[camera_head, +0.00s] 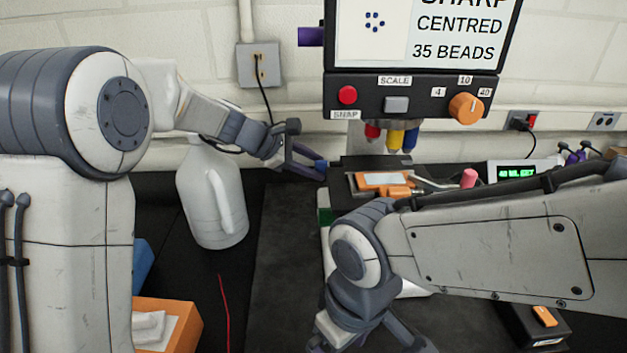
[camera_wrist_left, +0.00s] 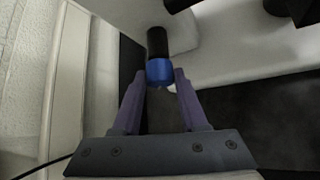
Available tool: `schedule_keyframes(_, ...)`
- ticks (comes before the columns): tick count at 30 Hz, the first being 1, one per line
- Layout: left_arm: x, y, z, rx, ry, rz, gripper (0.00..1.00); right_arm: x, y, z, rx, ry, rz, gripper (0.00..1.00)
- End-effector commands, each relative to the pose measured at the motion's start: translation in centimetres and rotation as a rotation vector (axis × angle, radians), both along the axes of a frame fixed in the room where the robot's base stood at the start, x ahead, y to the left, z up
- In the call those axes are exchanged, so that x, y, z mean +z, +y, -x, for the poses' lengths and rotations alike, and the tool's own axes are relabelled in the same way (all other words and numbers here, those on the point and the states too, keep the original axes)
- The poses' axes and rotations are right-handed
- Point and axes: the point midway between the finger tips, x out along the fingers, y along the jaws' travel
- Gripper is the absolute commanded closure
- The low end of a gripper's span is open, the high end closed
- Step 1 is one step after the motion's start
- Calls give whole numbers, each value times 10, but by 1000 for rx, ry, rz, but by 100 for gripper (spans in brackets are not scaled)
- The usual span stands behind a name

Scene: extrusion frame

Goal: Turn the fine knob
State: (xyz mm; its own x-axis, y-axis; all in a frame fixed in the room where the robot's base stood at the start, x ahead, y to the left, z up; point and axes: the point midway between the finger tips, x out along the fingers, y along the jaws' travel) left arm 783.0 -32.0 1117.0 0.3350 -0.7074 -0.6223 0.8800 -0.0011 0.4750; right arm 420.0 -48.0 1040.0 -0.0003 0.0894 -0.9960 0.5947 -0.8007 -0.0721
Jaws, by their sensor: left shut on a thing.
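The fine knob is a blue cap on a black shaft; it shows in the left wrist view (camera_wrist_left: 159,72) between my fingertips. In the head view the blue knob (camera_head: 320,165) sits at the left side of the dark stand below the screen. My left gripper (camera_head: 318,168), with purple fingers, reaches in from the left and is shut on the knob; it also shows in the left wrist view (camera_wrist_left: 159,78). My right gripper (camera_head: 368,345) is at the bottom of the head view, with its fingertips cut off by the edge.
A screen (camera_head: 420,75) reads "SHARP CENTRED 35 BEADS". Below it are a red button (camera_head: 347,95), an orange scale knob (camera_head: 466,108) and coloured objectives (camera_head: 392,135). A white jug (camera_head: 212,195) stands close below my left forearm. An orange box (camera_head: 170,320) is at lower left.

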Motion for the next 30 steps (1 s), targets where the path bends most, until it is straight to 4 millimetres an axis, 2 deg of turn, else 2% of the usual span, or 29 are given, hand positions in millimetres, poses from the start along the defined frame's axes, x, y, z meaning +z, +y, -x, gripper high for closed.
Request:
schedule_keyframes(1,-3,0,0,2,-14,2,100,-9,0,0,0,0,0,0)
schedule_keyframes(3,-2,0,0,1,-26,2,100,-11,0,0,0,0,0,0)
schedule_keyframes(14,1,0,0,2,-33,1,100,-11,0,0,0,0,0,0)
schedule_keyframes(15,1,0,1,2,-33,1,46,-11,0,0,0,0,0,0)
schedule_keyframes(16,1,0,0,2,-33,1,35,-11,0,0,0,0,0,0)
schedule_keyframes(17,1,0,0,1,-33,1,28,-11,0,0,0,0,0,0)
schedule_keyframes(26,1,1,1,2,-32,1,28,-11,0,0,0,0,0,0)
schedule_keyframes(30,7,9,3,4,-33,0,28,-12,0,0,0,0,0,0)
